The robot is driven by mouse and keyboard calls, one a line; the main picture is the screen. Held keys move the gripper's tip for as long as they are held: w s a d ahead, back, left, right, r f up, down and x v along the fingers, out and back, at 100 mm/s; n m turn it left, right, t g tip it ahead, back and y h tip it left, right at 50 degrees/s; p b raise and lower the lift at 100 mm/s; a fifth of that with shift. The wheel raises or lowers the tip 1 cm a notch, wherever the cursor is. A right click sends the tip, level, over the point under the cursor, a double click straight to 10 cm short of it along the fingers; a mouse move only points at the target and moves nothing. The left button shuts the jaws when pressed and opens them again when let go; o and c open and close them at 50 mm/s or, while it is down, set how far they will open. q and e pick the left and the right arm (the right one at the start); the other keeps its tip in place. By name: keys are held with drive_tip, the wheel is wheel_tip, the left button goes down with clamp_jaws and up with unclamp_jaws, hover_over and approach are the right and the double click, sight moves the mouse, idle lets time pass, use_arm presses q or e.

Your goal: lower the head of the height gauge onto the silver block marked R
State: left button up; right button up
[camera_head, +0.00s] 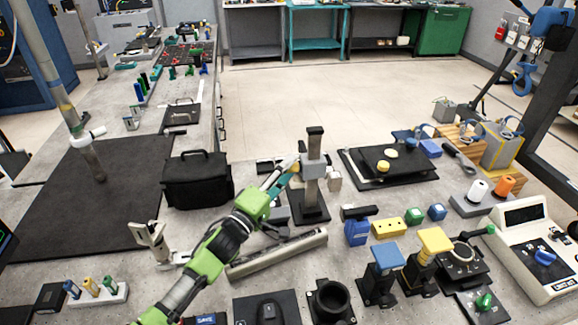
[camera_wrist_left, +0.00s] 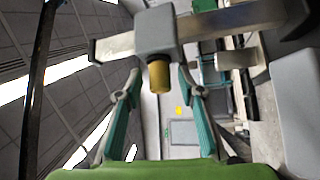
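The height gauge (camera_head: 314,150) stands upright on a black base in the middle of the bench in the head view. Its grey sliding head (camera_wrist_left: 158,30), with a brass knob (camera_wrist_left: 159,76), shows in the left wrist view. My left gripper (camera_head: 290,172) reaches the gauge from the left. In the wrist view its teal fingers (camera_wrist_left: 160,80) are open, one on each side of the knob, with small gaps. A silver block (camera_head: 334,181) is right beside the gauge; another grey block (camera_head: 280,213) is partly hidden at its left. I cannot read an R on either. My right gripper is out of view.
A black bag (camera_head: 197,183) stands left of my arm. A long metal bar (camera_head: 277,255) lies in front of the gauge. A black tray (camera_head: 372,172) is to the right. Blue and yellow topped fixtures (camera_head: 388,258) stand at the front right.

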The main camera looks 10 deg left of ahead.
use_arm(q)
drive_tip(key=shift+w+d, duration=0.2)
drive_tip(key=shift+w, duration=0.25)
drive_tip(key=shift+r, duration=0.1)
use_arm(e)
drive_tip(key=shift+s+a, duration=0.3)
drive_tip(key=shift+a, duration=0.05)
use_arm(q)
clamp_jaws()
wheel_tip(320, 180, down, 4)
drive_tip(key=shift+f+b, duration=0.1)
drive_tip(key=shift+b, duration=1)
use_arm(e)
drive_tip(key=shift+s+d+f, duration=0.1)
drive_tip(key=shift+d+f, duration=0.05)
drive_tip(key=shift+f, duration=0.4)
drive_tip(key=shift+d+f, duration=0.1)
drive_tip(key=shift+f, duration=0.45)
use_arm(q)
unclamp_jaws()
